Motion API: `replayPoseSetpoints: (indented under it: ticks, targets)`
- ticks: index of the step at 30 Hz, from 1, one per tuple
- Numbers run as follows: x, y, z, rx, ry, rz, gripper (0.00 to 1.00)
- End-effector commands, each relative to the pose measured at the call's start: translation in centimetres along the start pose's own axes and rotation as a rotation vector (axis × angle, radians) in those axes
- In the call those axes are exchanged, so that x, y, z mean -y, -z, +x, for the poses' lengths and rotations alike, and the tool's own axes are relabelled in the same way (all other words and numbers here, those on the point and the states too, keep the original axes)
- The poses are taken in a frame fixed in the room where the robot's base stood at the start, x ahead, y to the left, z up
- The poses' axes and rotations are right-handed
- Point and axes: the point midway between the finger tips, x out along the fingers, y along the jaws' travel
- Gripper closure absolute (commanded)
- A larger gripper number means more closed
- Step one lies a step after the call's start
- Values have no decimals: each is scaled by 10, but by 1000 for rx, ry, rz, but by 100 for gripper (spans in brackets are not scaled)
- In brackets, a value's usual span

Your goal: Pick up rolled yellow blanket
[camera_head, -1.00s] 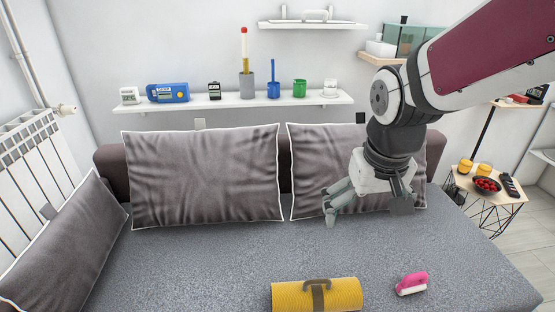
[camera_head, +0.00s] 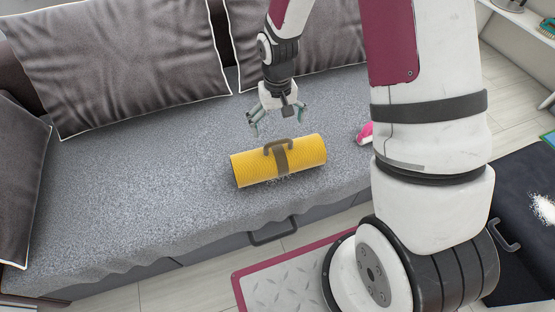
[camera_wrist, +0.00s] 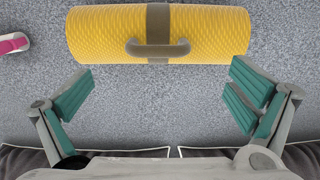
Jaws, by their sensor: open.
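The rolled yellow blanket (camera_head: 250,169) lies on the grey sofa seat near its front edge. It has a dark strap around its middle and a grey carry handle (camera_head: 279,145) on top. My gripper (camera_head: 280,124) is open and empty, pointing down just behind and above the blanket. In the wrist view the blanket (camera_wrist: 105,33) lies across the top, beyond the spread fingers of my gripper (camera_wrist: 160,100), which do not enclose it. The handle (camera_wrist: 157,49) faces the gripper side.
A pink and white brush (camera_head: 365,132) lies on the seat right of the blanket, partly hidden by my arm. Grey cushions (camera_head: 120,60) line the sofa back. The seat (camera_head: 130,170) left of the blanket is clear. A dark surface with white grains (camera_head: 520,200) is at right.

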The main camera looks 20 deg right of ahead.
Motion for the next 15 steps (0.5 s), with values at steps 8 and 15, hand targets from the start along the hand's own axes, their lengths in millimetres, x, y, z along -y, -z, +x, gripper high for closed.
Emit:
replayPoseSetpoints:
  ticks: [8,15]
  targets:
    - [0,0,44,2,0,-1,0]
    - [-1,1,55,1,0,-1,0]
